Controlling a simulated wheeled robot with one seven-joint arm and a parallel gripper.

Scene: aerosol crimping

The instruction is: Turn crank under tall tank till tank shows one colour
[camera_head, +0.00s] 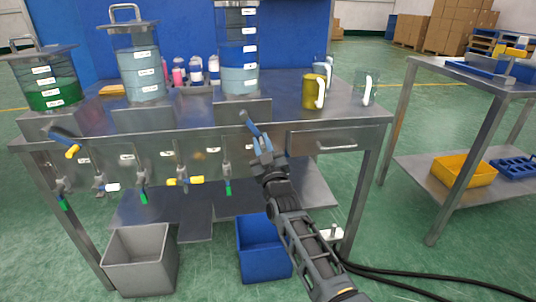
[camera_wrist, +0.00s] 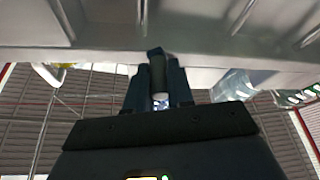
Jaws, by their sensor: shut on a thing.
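The tall tank (camera_head: 237,78) stands on the steel bench, right of two shorter tanks. It is a clear cylinder with white labels; its contents look darker grey-blue higher up and paler blue near the bottom. The crank (camera_head: 245,118) sticks out below it at the bench front. My gripper (camera_head: 262,143) is at the crank's outer end, its fingers shut on the handle. In the wrist view, my gripper (camera_wrist: 158,84) closes around a dark upright grip, the crank handle (camera_wrist: 157,70). The fingers and wrist hide part of the handle.
A green-filled tank (camera_head: 50,92) and a pale-blue tank (camera_head: 143,75) stand to the left. A gold mug (camera_head: 312,92) stands on the bench. A grey bin (camera_head: 140,260) and blue bin (camera_head: 262,255) are below.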

